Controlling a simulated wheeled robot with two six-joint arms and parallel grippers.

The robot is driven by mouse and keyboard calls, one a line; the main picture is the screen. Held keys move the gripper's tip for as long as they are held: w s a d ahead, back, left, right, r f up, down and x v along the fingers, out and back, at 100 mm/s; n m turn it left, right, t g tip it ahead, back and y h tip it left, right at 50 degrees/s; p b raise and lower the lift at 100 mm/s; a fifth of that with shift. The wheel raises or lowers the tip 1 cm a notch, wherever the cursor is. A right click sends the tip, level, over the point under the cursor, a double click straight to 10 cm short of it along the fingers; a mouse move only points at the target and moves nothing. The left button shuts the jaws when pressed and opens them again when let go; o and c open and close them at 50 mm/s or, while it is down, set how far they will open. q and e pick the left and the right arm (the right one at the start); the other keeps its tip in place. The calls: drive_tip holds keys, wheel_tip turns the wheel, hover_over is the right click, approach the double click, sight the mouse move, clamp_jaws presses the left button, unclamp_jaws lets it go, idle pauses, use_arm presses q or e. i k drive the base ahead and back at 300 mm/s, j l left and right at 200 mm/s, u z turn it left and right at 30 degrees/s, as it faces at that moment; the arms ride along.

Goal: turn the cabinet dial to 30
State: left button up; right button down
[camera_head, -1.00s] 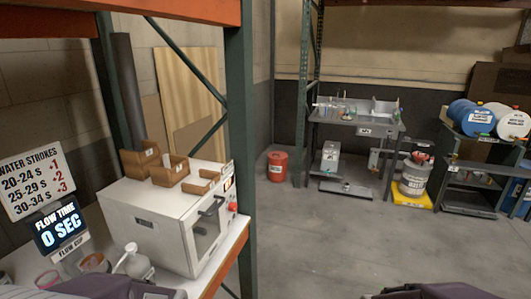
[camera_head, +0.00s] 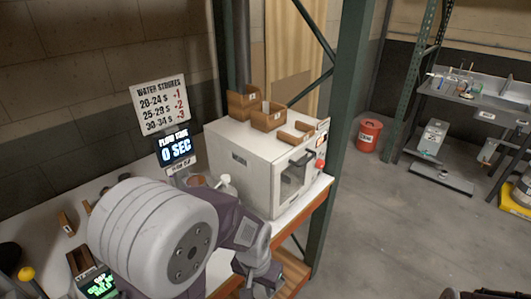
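The white cabinet (camera_head: 247,170) stands on the bench at centre, its windowed door (camera_head: 296,172) with a dark handle facing right. A red knob-like part (camera_head: 320,164) sits on the right edge of its front, below a small panel (camera_head: 309,142). Any dial marks are too small to read. My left gripper (camera_head: 262,278) is low in front of the bench, below the cabinet and apart from it. It points downward, and its fingers are too unclear to tell open from shut. My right gripper is out of view; only a dark part of my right arm shows at the bottom right.
Several brown boxes (camera_head: 267,117) sit on the cabinet. A sign (camera_head: 160,104), a flow time display reading 0 SEC (camera_head: 175,150) and a white bottle (camera_head: 226,187) stand left of it. A green post (camera_head: 343,130) rises beside the cabinet.

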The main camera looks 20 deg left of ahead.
sight(320, 164)
drive_tip(key=i+l+u, duration=0.1)
drive_tip(key=u, duration=0.3)
drive_tip(key=l+u, duration=0.15)
drive_tip(key=u, duration=0.3)
drive_tip(key=i+l+u, duration=0.1)
drive_tip(key=u, duration=0.3)
drive_tip(key=l+u, duration=0.2)
drive_tip(key=u, duration=0.2)
